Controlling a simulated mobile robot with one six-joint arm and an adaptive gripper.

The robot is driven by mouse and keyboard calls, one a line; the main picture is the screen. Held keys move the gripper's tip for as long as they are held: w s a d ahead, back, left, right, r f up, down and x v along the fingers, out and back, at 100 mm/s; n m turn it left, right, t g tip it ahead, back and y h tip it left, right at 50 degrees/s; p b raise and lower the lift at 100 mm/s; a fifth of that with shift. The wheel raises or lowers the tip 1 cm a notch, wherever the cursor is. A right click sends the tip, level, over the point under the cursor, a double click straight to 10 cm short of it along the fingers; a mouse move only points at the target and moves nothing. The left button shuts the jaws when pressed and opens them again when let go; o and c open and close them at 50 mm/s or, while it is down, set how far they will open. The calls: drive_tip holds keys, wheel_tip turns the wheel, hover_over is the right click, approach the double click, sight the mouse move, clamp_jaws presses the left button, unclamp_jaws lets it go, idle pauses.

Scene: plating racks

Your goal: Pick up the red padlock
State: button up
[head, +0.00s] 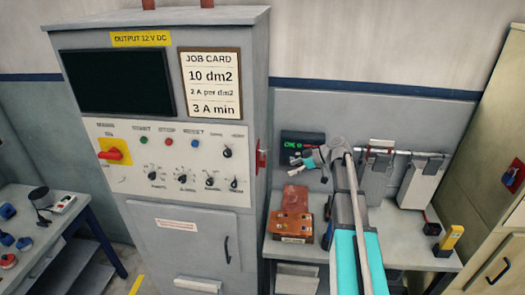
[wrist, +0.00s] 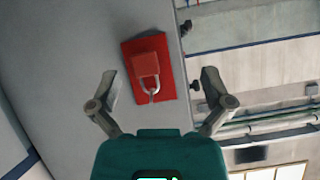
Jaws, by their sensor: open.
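The red padlock (wrist: 145,64) hangs by a silver shackle on a red plate (wrist: 170,80) fixed to a grey cabinet's side, shown in the wrist view. In the head view a small red patch, seemingly the plate (head: 262,156), shows at the cabinet's right edge; I cannot make out the padlock there. My gripper (wrist: 159,77) is open, with a finger on each side of the padlock in the picture and nothing held. I cannot tell the distance to it.
The grey cabinet (head: 190,214) with switches and a job card stands left of my arm. A beige cabinet (head: 490,225) stands far right.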

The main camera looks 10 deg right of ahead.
drive_tip(key=w+d+r+n+y+p, duration=0.1)
drive_tip(key=w+d+r, duration=0.1)
drive_tip(key=r, duration=0.3)
drive_tip(key=shift+w+d+n+t+p, duration=0.2)
drive_tip(key=shift+d+n+t+p, duration=0.15)
drive_tip(key=shift+d, duration=0.25)
drive_tip(key=shift+a+f, duration=0.1)
drive_tip(key=shift+f, duration=0.05)
drive_tip(key=b, duration=0.3)
approach(263, 158)
drive_tip(key=w+a+f, duration=0.2)
drive_tip(key=a+f, duration=0.1)
drive_tip(key=f, duration=0.1)
drive_tip(key=shift+w+f, duration=0.35)
drive_tip(key=shift+a, duration=0.15)
drive_tip(key=shift+b+x, duration=1.15)
drive_tip(key=shift+x, duration=1.45)
drive_tip(key=shift+r, duration=0.1)
